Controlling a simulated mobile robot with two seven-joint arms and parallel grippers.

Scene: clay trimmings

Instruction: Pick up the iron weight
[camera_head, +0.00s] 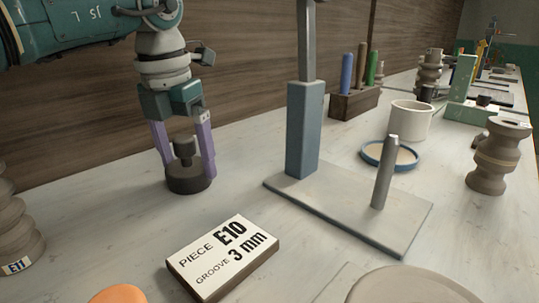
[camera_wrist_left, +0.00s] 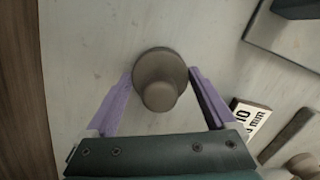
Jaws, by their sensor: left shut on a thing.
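The iron weight (camera_head: 188,180) is a dark, squat round piece with a narrower knob on top. It stands upright at the back left of the pale table, and it also shows from above in the left wrist view (camera_wrist_left: 160,68). My left gripper (camera_head: 186,160) points down over it, with its two purple fingers on either side of the weight. The fingers are shut on the weight; in the left wrist view the fingertips (camera_wrist_left: 161,75) flank it. Whether its base is touching the table is hard to tell. My right gripper is not in view.
A sign block reading "PIECE E10" (camera_head: 223,256) lies in front. A grey stand with a flat base (camera_head: 345,215) and posts is to the right. A wooden wall (camera_head: 245,70) runs behind.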

